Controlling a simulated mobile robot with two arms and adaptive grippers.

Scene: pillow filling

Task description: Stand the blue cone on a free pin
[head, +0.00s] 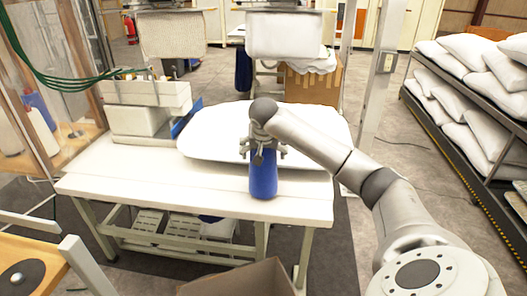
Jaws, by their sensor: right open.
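The blue cone (263,182) stands upright on the white worktable (120,183), near its front edge. My right gripper (262,153) is over the top of the cone, with its open fingers spread about it. The gripper hides the cone's tip, and I cannot tell whether the fingers touch it. At the far left, behind a clear panel, a wooden shelf (90,134) holds another blue cone and a white cone (41,130). A small dark upright piece on that shelf may be a pin, but it is too small to tell. My left gripper is not in view.
A large white pillow (218,135) lies on the table behind the cone. An open cardboard box (240,282) is below the front edge. A rack of pillows (470,105) stands at the right.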

